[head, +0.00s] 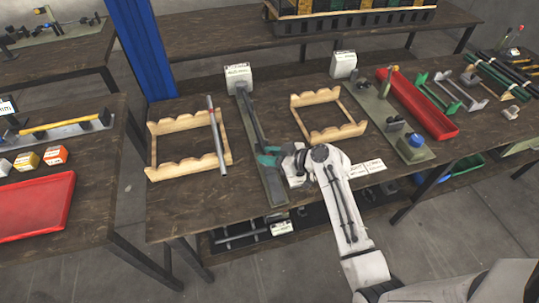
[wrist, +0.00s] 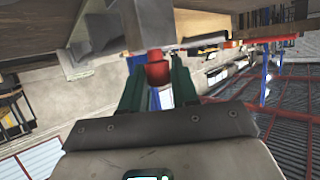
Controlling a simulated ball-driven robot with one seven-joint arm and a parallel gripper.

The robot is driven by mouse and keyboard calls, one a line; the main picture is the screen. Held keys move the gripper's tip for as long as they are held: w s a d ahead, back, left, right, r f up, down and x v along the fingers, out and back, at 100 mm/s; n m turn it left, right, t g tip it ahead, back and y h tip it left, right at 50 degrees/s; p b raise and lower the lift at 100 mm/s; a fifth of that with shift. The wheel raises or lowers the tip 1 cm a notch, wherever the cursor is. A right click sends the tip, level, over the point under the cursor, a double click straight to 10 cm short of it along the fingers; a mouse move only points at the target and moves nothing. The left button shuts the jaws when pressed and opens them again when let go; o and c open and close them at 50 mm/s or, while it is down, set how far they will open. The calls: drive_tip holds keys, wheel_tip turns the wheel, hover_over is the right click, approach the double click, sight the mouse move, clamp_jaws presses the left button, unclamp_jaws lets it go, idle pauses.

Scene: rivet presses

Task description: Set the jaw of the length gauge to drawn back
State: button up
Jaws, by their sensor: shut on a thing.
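The length gauge (head: 272,185) appears to be the long narrow grey-green plate with a dark bar along it, in the middle of the bench. My gripper (head: 266,158) is over the near part of this plate. In the wrist view my gripper (wrist: 157,88) has its two green fingers shut on a red knob (wrist: 157,73). The knob joins a pale grey block (wrist: 147,22) above it. The jaw's position along the gauge is hidden by my gripper in the head view, so I cannot tell how far it is drawn.
A wooden rack (head: 160,172) with a grey rod (head: 217,140) stands left of the gauge. Another wooden rack (head: 340,132) stands to the right. Beyond it are a plate with a blue-topped part (head: 415,141) and a red tray (head: 437,121). White labels (head: 372,166) lie near the front edge.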

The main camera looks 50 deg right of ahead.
clamp_jaws()
drive_tip(key=s+a, duration=0.1)
drive_tip(key=s, duration=0.1)
drive_tip(key=s+a, duration=0.2)
drive_tip(key=s, duration=0.1)
drive_tip(key=shift+s+a+f, duration=0.1)
drive_tip(key=shift+s+a, duration=0.25)
drive_tip(key=shift+a, duration=0.05)
drive_tip(key=o, duration=0.7)
unclamp_jaws()
drive_tip(key=shift+s, duration=0.1)
drive_tip(key=b+v, duration=0.2)
drive_tip(key=v, duration=0.8)
drive_tip(key=shift+s+r, duration=0.3)
